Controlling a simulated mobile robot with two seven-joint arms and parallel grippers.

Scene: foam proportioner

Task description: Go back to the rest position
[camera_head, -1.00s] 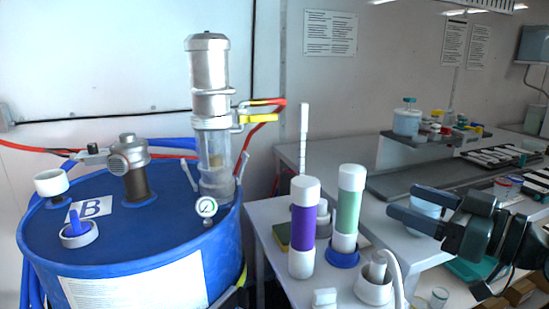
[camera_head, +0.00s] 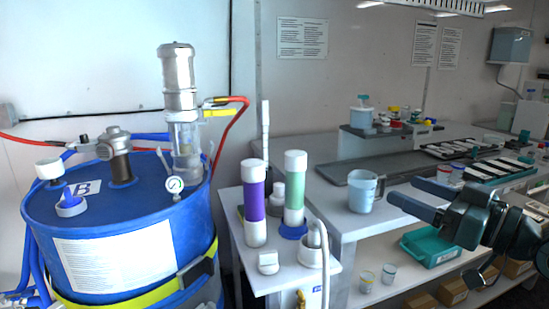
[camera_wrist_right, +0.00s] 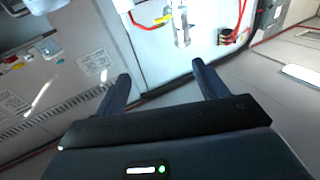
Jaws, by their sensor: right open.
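My right gripper (camera_head: 412,197) is at the right of the head view, in front of the bench and beside a light-blue measuring cup (camera_head: 362,192). Its two dark fingers point left and stand apart with nothing between them. In the right wrist view the open fingers (camera_wrist_right: 160,90) reach up into the picture, with the wall and the metal pump cylinder (camera_wrist_right: 180,25) beyond them. My left gripper is not in either view.
A blue drum (camera_head: 130,215) marked B stands at the left with a metal pump (camera_head: 178,80) on top. A small white table (camera_head: 262,265) holds a purple cylinder (camera_head: 254,200) and a green cylinder (camera_head: 294,190). A teal tray (camera_head: 430,247) sits on the shelf below the bench.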

